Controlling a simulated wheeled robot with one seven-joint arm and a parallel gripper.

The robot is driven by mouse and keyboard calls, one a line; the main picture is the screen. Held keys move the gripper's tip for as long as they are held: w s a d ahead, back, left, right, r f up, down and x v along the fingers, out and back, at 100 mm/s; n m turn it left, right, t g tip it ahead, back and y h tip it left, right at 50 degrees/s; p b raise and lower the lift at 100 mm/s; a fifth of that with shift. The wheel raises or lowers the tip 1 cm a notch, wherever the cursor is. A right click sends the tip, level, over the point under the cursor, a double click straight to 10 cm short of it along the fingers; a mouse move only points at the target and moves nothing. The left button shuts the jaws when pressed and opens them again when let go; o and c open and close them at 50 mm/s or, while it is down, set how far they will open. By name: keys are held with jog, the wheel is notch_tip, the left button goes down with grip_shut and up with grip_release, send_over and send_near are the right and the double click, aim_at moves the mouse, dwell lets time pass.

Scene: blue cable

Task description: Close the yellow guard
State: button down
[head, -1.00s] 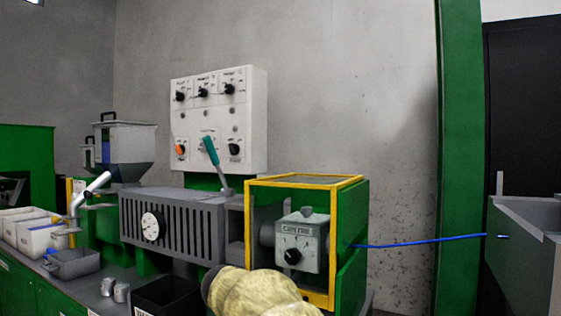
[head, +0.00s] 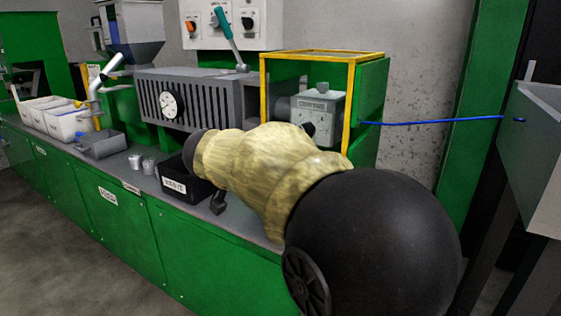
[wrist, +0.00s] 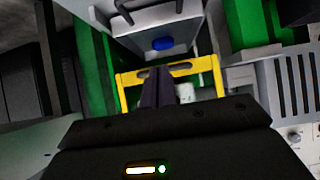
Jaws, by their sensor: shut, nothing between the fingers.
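The yellow guard (head: 351,105) is a yellow frame on the green-sided box at the right end of the bench. Inside the box stands a grey unit with a black knob (head: 318,107). My arm covers the lower front of the box in the head view, so I cannot tell there how the guard sits at the bottom. In the wrist view a yellow frame part (wrist: 128,80) with slots lies just beyond my gripper (wrist: 158,72). My fingers are shut and empty, and overlap its middle in the picture; I cannot tell whether they touch it.
A blue cable (head: 440,121) runs from the box to a grey bin (head: 545,125) at the right. A grey slotted machine (head: 205,100) stands left of the box. A black waste box (head: 183,187) and metal cups (head: 142,163) sit on the bench. The floor at lower left is clear.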

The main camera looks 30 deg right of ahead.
jog(key=s+a, duration=0.2)
jog(key=a, duration=0.1)
jog(key=s+a+p, duration=0.1)
jog(key=shift+a+r, duration=0.25)
jog(key=shift+a, duration=0.05)
jog(key=shift+w, duration=0.1)
jog(key=s+a+f+n+g+y+p, duration=0.3)
jog(key=s+a+f+n+y+p, duration=0.55)
jog(key=s+f+n+p, duration=0.4)
jog(key=w+d+r+p+v, duration=0.1)
jog(key=w+p+v, duration=0.2)
jog(key=p+v, duration=1.5)
jog(key=w+d+p+v, duration=0.1)
jog(key=w+p+v, duration=0.3)
jog(key=p+v, duration=1.4)
jog(key=shift+w+d+r+y+p, duration=0.45)
jog(key=shift+w+d+p, duration=0.15)
jog(key=shift+p, duration=0.3)
jog(key=shift+m, duration=0.25)
